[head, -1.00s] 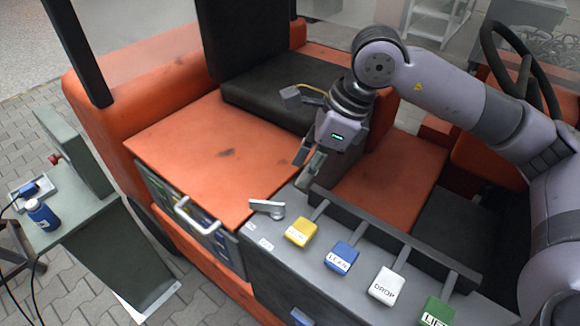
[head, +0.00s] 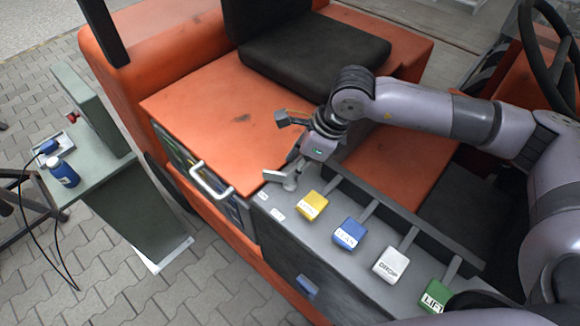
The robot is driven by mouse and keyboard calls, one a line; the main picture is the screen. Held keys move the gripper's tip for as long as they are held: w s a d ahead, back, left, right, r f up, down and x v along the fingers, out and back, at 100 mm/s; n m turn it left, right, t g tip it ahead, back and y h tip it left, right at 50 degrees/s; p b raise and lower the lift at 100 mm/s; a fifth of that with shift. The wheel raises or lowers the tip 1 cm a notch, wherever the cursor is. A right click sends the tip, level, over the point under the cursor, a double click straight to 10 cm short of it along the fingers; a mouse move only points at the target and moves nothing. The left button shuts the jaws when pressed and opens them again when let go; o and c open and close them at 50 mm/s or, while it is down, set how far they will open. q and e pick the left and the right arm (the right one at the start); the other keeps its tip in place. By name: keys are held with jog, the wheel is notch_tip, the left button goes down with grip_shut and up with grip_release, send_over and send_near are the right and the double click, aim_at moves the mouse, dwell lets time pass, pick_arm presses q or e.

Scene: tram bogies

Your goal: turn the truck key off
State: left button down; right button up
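The truck key (head: 277,177) is a small flat grey handle on a round hub, at the left end of the grey control panel (head: 290,235). Its handle points to the left. My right gripper (head: 296,168) reaches down from the right and its fingertips are right at the key's hub, partly covering it. I cannot tell whether the fingers touch the key or are closed on it. My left gripper is out of view.
Yellow (head: 311,205), blue (head: 349,233), white (head: 391,265) and green (head: 434,297) labelled levers stand in a row right of the key. A black seat (head: 315,60) lies behind. A green bench (head: 95,185) with a blue bottle (head: 63,172) stands at left.

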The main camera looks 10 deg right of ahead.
aim_at(280, 177)
jog(key=x, duration=0.3)
jog(key=shift+a+f+p, duration=0.1)
jog(key=shift+f+p, duration=0.05)
jog(key=shift+p, duration=0.15)
jog(key=shift+w+a+f, duration=0.1)
jog(key=shift+f, duration=0.2)
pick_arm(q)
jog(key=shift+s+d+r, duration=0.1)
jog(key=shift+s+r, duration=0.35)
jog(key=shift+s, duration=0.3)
pick_arm(e)
jog(key=shift+c, duration=0.4)
grip_shut()
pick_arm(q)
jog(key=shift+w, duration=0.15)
